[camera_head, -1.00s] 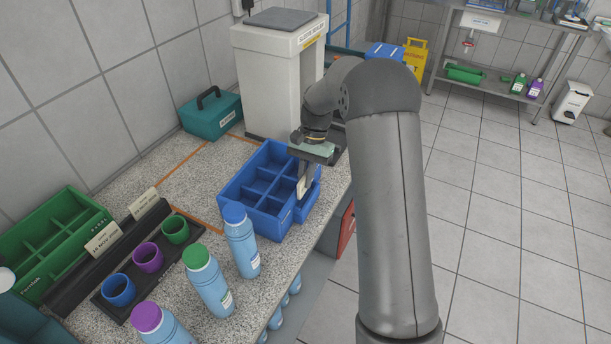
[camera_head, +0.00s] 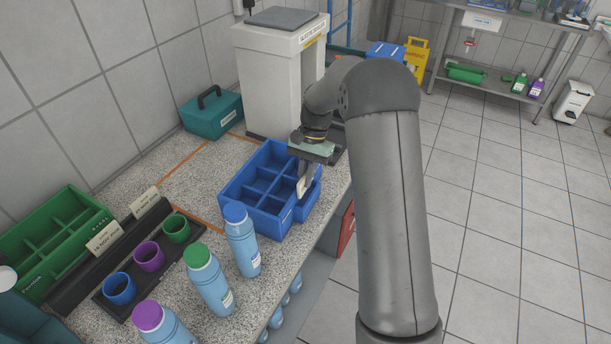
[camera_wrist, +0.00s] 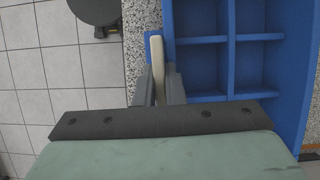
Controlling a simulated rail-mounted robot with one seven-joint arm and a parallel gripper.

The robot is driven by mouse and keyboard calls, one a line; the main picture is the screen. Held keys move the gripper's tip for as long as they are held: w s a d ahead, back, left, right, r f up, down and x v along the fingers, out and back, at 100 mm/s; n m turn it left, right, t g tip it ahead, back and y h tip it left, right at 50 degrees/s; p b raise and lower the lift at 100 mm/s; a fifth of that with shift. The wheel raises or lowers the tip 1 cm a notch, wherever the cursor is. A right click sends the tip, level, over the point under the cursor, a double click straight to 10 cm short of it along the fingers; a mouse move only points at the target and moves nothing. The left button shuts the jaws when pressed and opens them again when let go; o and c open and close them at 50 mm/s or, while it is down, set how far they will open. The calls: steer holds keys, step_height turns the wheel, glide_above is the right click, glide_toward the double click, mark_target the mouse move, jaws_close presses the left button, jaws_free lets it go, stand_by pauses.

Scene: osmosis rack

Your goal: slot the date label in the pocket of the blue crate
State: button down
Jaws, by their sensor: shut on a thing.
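The blue crate (camera_head: 262,219) stands on the speckled counter, with several open compartments; it also fills the right of the wrist view (camera_wrist: 231,60). A narrow blue pocket (camera_head: 308,208) runs along its right side. My gripper (camera_wrist: 156,88) is shut on the date label (camera_wrist: 157,62), a thin pale card seen nearly edge-on. In the head view the label (camera_head: 303,187) points down at the pocket side of the crate. In the wrist view its far end overlaps a small blue part beside the crate wall. I cannot tell whether it is inside the pocket.
Three capped bottles (camera_head: 241,242) stand in front of the crate. A dark rack with cups (camera_head: 150,256) and two cards (camera_head: 103,239) is at left, beside a green crate (camera_head: 45,275). A white bin (camera_head: 275,80) and teal box (camera_head: 212,113) stand behind. The counter edge is close at right.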

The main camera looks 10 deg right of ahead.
steer(key=shift+r, duration=0.2)
stand_by(0.3)
steer(key=c, duration=1.4)
jaws_free()
steer(key=shift+c, duration=0.2)
steer(key=v, duration=1.7)
steer(key=shift+r+b, duration=0.2)
steer(key=shift+b, duration=0.25)
steer(key=shift+d, duration=0.1)
